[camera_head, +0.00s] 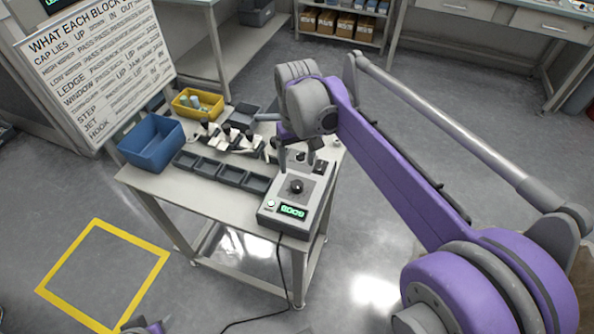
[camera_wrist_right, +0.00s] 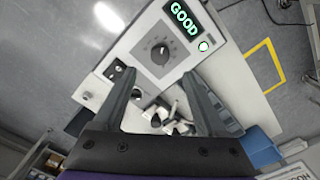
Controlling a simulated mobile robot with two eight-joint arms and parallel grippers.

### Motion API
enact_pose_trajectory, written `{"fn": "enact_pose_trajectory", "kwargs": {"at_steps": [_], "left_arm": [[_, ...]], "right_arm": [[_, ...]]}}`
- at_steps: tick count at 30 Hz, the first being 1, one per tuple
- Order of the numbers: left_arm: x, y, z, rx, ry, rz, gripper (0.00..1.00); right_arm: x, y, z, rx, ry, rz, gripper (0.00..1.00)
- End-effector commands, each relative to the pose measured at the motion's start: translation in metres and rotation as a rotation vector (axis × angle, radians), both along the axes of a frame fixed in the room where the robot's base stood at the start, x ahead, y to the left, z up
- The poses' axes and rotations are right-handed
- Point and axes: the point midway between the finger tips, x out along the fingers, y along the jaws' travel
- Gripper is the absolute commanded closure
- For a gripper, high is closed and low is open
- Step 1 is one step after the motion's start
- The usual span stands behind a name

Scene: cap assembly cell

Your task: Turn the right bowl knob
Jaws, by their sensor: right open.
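A grey control box (camera_head: 265,215) stands on the table's front right corner. Its large black dial knob (camera_head: 296,187) has a pointer and scale marks; the knob also shows in the right wrist view (camera_wrist_right: 160,53). A green display (camera_wrist_right: 184,17) reads GOOD. Smaller black controls (camera_wrist_right: 137,95) sit farther back; I cannot tell from labels which one is the right bowl knob. My right gripper (camera_wrist_right: 158,76) is open and empty, pointing down over the back of the box. The large dial lies just ahead of its fingertips, apart from them. My left gripper's fingers are out of view.
The table (camera_head: 190,205) also holds a blue bin (camera_head: 151,146), a yellow bin (camera_head: 198,104), dark trays (camera_head: 220,171) and several small clamp-like fixtures (camera_head: 243,141). A lettered board (camera_head: 95,60) stands at the left.

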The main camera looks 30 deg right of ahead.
Motion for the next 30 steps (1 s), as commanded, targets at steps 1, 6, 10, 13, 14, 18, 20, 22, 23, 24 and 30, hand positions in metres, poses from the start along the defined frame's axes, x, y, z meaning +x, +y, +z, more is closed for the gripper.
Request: {"fn": "enact_pose_trajectory", "kwargs": {"at_steps": [1, 6, 10, 13, 14, 18, 20, 22, 23, 24, 30], "left_arm": [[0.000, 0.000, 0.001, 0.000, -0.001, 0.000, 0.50], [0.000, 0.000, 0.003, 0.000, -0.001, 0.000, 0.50], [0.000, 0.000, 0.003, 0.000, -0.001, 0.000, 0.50], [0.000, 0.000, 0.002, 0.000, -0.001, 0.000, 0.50], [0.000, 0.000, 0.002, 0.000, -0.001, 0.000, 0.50], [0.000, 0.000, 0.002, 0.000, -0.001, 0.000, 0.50], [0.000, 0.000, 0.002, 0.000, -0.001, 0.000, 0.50], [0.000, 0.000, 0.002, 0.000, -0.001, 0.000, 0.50], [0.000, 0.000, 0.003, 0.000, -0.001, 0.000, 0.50], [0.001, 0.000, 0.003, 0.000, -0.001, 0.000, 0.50], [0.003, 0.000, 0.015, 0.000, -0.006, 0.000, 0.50]], "right_arm": [[0.000, 0.000, 0.009, 0.000, 0.000, 0.000, 0.26], [0.000, 0.000, 0.023, 0.000, 0.000, 0.000, 0.26], [0.000, 0.000, 0.026, 0.000, 0.000, 0.000, 0.26], [0.000, 0.000, 0.026, 0.000, 0.000, 0.000, 0.26], [0.000, 0.000, 0.026, 0.000, 0.000, 0.000, 0.26], [0.000, 0.000, 0.025, 0.000, 0.000, 0.000, 0.26], [0.000, 0.000, 0.025, 0.000, 0.000, 0.000, 0.26], [0.000, 0.000, 0.025, 0.000, 0.000, 0.000, 0.26], [0.000, 0.000, 0.025, 0.000, -0.001, 0.001, 0.26], [-0.002, 0.001, 0.025, -0.001, -0.005, 0.002, 0.26], [-0.035, 0.019, 0.021, -0.012, -0.098, 0.033, 0.26]]}}
